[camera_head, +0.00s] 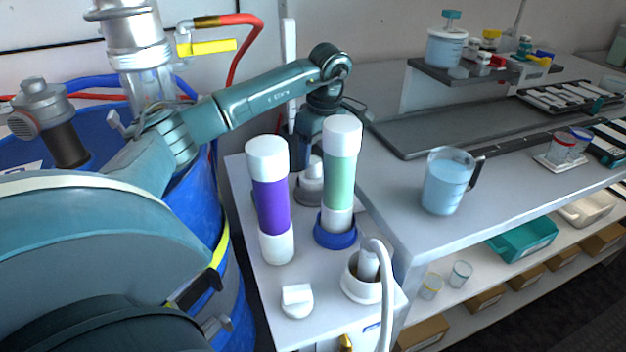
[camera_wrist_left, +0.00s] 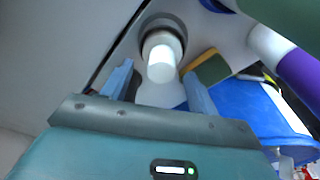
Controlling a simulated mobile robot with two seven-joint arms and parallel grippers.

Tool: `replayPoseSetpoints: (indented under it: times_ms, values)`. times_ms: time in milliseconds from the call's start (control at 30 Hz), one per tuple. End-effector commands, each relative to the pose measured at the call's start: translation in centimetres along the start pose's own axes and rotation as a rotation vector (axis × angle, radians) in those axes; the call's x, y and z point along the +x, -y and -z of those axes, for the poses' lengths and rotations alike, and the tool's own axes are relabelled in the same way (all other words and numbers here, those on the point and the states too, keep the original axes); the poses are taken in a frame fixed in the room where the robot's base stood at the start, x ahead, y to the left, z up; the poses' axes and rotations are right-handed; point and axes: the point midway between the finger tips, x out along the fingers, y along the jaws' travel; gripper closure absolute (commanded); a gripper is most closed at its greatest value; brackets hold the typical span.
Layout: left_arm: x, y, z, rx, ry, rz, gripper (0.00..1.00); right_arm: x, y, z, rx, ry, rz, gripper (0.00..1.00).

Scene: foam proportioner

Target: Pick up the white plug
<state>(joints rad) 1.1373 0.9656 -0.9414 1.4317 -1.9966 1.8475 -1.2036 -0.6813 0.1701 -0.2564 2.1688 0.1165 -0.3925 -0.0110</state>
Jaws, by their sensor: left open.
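The white plug (camera_head: 314,167) is a short white cylinder standing in a grey round holder (camera_head: 309,197) at the back of the small white stand, partly hidden behind the two tubes. In the left wrist view the white plug (camera_wrist_left: 161,56) is end-on in its grey ring (camera_wrist_left: 153,24). My left gripper (camera_head: 312,150) reaches down over it, and its fingers are partly hidden behind the green tube. In the wrist view the open fingers of my left gripper (camera_wrist_left: 159,76) lie on either side of the plug's near end, with gaps visible. My right gripper is not in view.
A purple tube (camera_head: 271,205) and a green tube (camera_head: 340,178) with white caps stand close in front. A white knob (camera_head: 297,300) and a white holder with a hose (camera_head: 362,284) are nearer. A yellow-green block (camera_wrist_left: 207,68) sits beside one finger. A blue drum (camera_head: 200,210) is left.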

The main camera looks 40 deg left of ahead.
Motion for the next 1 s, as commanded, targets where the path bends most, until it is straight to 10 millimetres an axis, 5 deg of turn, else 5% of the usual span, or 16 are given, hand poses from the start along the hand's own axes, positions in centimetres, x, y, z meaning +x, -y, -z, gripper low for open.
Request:
replayPoseSetpoints:
  times_ms: [233, 533, 1000]
  values:
    - [3.5, 0.4, 0.2, -0.001, -0.001, 0.004, 0.40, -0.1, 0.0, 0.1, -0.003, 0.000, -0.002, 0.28]
    - [4.0, 0.3, 0.1, 0.000, 0.000, 0.000, 0.40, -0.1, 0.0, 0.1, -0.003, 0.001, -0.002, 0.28]
    - [4.0, 0.3, 0.1, 0.000, -0.001, 0.001, 0.79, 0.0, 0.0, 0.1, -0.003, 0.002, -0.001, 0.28]
